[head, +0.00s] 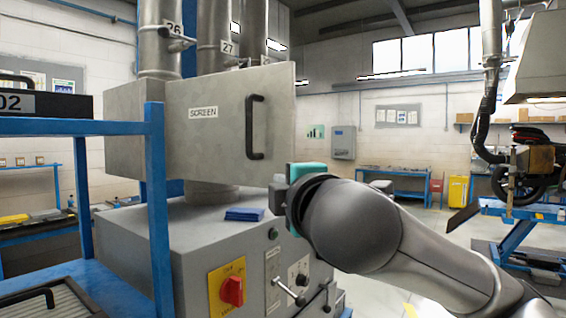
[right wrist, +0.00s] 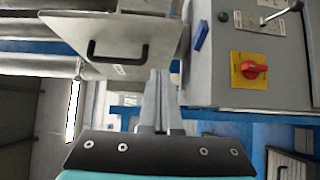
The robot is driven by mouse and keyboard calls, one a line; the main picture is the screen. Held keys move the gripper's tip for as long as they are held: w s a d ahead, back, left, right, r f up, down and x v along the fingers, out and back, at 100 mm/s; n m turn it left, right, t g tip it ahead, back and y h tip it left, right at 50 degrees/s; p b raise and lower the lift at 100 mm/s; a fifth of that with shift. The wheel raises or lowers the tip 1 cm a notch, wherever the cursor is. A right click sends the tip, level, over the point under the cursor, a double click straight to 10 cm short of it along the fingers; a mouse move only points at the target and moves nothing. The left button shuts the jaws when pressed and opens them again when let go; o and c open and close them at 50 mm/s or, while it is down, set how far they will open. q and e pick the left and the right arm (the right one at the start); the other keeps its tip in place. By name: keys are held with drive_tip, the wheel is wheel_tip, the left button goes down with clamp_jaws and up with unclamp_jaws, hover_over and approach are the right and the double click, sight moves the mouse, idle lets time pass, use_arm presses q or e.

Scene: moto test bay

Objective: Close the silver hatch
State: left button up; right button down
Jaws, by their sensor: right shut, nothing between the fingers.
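The silver hatch (head: 215,125) is a flat grey panel marked SCREEN with a black bar handle (head: 255,127). It stands out from a grey metal housing (head: 122,125) above the machine, so it looks open; how far is hard to judge. My right gripper (head: 278,203) is just below and right of the handle, apart from it, its fingertips largely hidden by my wrist. In the right wrist view its fingers (right wrist: 158,78) are shut and empty, with the hatch (right wrist: 140,35) and its handle to their upper left. My left gripper is not in view.
A grey machine cabinet (head: 180,250) with a red rotary switch (head: 232,290) stands below the hatch. A blue block (head: 244,214) lies on its top. A blue rack frame (head: 157,200) stands at the left front. Open floor lies behind my right arm.

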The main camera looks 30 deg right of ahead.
sight(278, 173)
drive_tip(key=w+d+p, duration=0.1)
drive_tip(key=w, duration=0.1)
drive_tip(key=w+d+p, duration=0.2)
drive_tip(key=w, duration=0.1)
drive_tip(key=w+d+p, duration=0.2)
drive_tip(key=w, duration=0.1)
drive_tip(key=shift+w+d, duration=0.3)
drive_tip(key=shift+w, duration=0.05)
drive_tip(key=shift+d, duration=0.1)
idle(0.3)
